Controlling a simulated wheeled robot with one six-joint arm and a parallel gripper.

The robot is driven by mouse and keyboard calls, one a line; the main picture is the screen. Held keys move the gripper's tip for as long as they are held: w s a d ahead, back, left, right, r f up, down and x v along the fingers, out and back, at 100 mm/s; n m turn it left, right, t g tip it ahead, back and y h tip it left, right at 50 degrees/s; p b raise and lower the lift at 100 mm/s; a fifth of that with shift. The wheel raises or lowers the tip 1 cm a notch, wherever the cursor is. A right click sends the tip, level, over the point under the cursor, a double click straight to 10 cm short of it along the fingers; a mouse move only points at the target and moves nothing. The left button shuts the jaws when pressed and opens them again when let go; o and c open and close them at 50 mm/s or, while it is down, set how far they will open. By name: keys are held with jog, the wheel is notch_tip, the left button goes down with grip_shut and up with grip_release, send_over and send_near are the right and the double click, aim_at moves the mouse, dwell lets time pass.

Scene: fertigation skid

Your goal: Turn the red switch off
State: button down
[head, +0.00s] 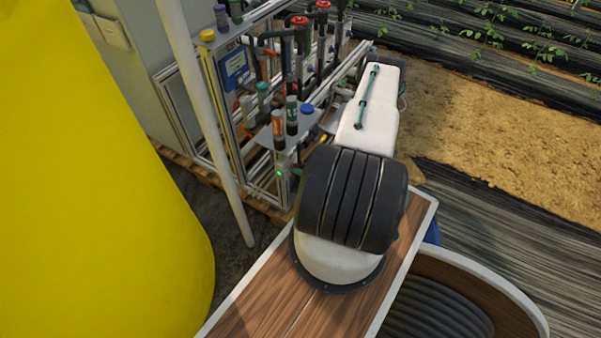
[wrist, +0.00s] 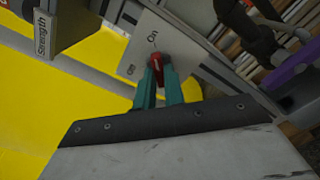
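The red switch (wrist: 157,63) is a small red handle on a pale grey plate (wrist: 178,48) in the wrist view. The plate carries the word "On" above the handle and "Off" to its left. The visible part of the handle leans up toward "On". My gripper (wrist: 158,76) has its two teal fingers close together, one on each side of the handle, with a narrow gap between them. It looks shut on the handle, whose lower part is hidden by the fingers. In the head view my arm hides the gripper and the switch.
A metal-framed skid with pipes and red-topped valves (head: 299,21) stands behind my arm. A big yellow tank (head: 90,190) fills the left, with a pale slanted post (head: 205,110) beside it. In the wrist view, a "Strength" label (wrist: 42,37) is at upper left and dark pipework at upper right.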

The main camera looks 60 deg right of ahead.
jog(key=shift+n, duration=0.3)
jog(key=shift+d+n, duration=0.1)
jog(key=shift+n, duration=8.5)
jog(key=c, duration=1.5)
grip_release()
jog(key=shift+s+d, duration=0.15)
jog(key=shift+s, duration=1.85)
jog(key=shift+s+d, duration=0.15)
jog(key=shift+s, duration=1.8)
